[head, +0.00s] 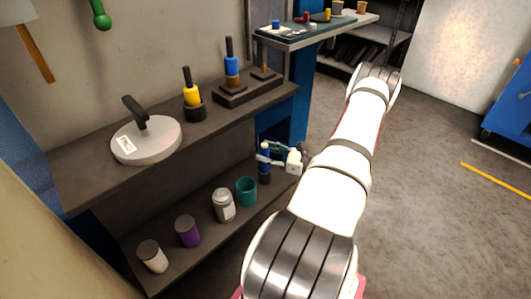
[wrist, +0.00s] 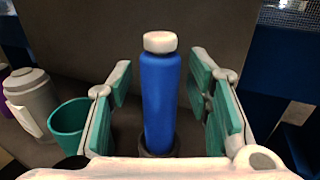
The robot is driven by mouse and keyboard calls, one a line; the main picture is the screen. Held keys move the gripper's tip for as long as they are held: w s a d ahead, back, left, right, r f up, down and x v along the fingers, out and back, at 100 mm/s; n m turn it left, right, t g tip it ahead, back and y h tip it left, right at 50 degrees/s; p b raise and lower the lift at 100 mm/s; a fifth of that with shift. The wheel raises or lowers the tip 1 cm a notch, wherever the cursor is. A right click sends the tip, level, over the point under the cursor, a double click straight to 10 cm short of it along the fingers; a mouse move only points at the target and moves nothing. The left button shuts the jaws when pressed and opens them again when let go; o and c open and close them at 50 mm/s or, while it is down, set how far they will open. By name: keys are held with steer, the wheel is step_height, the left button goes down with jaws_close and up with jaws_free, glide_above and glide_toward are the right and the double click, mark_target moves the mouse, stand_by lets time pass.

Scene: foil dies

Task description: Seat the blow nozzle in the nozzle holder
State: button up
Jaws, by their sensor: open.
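A blue cylinder with a white cap (wrist: 160,95) stands upright in a dark round base (wrist: 158,150). It also shows on the lower shelf in the head view (head: 265,158). I cannot tell for sure whether it is the blow nozzle. My gripper (wrist: 161,80) is open, with its teal-padded fingers on either side of the cylinder and gaps on both sides. On the upper shelf, a dark block (head: 247,91) carries a blue-and-black tool (head: 232,66) and, at right, a brown square with a thin post (head: 264,72). I cannot tell for sure which piece is the nozzle holder.
A teal cup (head: 246,191), a grey-white jar (head: 223,206), a purple can (head: 188,231) and a white can (head: 152,257) line the lower shelf.

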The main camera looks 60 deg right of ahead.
steer(key=s+d+p, duration=0.1)
steer(key=s, duration=1)
steer(key=shift+d, duration=0.4)
steer(key=shift+s, duration=0.15)
